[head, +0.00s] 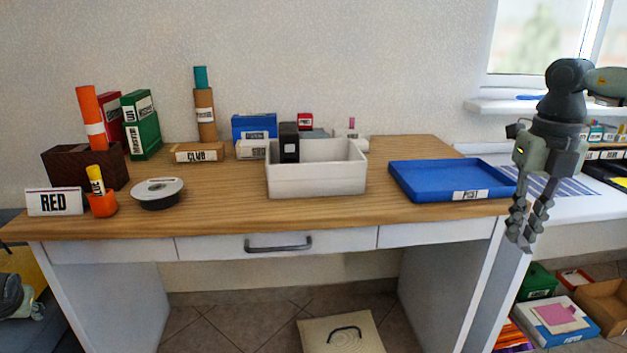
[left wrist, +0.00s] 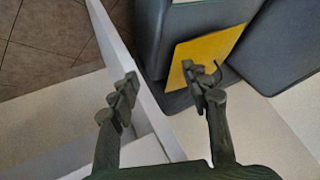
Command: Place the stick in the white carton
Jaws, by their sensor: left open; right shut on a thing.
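A white open-topped carton (head: 317,181) stands mid-table in the head view, with a black box (head: 289,142) upright in it. A yellow labelled stick (head: 96,180) stands in an orange cup (head: 102,205) at the left; I cannot tell if it is the task's stick. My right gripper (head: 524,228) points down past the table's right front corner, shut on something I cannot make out. My left gripper (left wrist: 165,92) is open and empty in the left wrist view, near a yellow sheet (left wrist: 203,54). Its arm barely shows at the head view's left edge.
A blue tray (head: 425,187) lies right of the carton, near the right gripper. A round tin (head: 158,194), a RED sign (head: 54,202) and a brown block (head: 85,167) are at the left. Boxes and tubes line the back. Bare wood lies in front of the carton.

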